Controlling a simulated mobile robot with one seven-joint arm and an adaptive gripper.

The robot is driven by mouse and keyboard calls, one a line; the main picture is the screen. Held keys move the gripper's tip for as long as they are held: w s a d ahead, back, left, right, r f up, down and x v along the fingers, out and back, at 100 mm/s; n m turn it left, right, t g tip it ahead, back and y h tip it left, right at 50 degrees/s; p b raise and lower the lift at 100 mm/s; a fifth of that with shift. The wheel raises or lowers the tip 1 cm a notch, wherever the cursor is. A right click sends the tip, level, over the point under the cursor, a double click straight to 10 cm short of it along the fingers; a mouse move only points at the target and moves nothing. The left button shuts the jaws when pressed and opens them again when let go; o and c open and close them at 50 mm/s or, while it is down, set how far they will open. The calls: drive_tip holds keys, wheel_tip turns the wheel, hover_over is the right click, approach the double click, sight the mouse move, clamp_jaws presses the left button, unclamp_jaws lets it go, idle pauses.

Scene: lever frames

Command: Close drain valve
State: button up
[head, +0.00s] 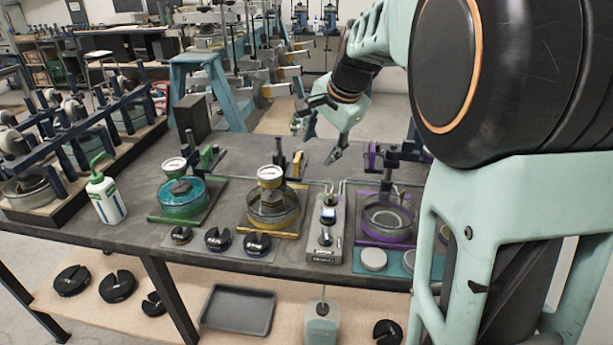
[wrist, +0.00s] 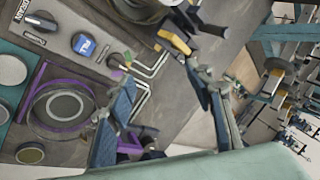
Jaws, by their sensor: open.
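A narrow grey control box (head: 313,243) stands at the front middle of the bench. It carries a black knob (head: 325,236) and a blue-and-white part (head: 328,214). In the wrist view the box (wrist: 62,42) is at the upper left, with the black knob (wrist: 40,22) and blue part (wrist: 84,45). My gripper (head: 322,141) is open and empty, above the bench behind the box. Its spread fingers also show in the wrist view (wrist: 160,82), apart from the box.
A purple-framed ring fixture (head: 386,220) stands right of the box. Gauge-topped dishes on yellow (head: 273,210) and green (head: 182,195) bases stand left. Thin metal tubes (head: 338,187) run behind the box. A squeeze bottle (head: 106,200) is far left. Bare bench (head: 235,150) lies behind.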

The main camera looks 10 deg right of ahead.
drive_tip(key=s+d+f+m+g+y+p, duration=0.1)
drive_tip(key=s+d+m, duration=0.1)
drive_tip(key=s, duration=0.1)
drive_tip(key=s+d+f+m+g+p, duration=0.1)
drive_tip(key=s+f+m+g, duration=0.1)
drive_tip(key=s, duration=0.1)
drive_tip(key=m+g+y+p, duration=0.2)
drive_tip(key=m, duration=0.2)
approach(326, 233)
drive_tip(key=b+x, duration=0.1)
drive_tip(key=x, duration=0.7)
drive_tip(key=shift+w+a+f, duration=0.1)
drive_tip(key=shift+a+f, duration=0.05)
drive_tip(key=shift+f, duration=0.1)
drive_tip(key=c, duration=1.2)
drive_tip(key=shift+o, duration=0.2)
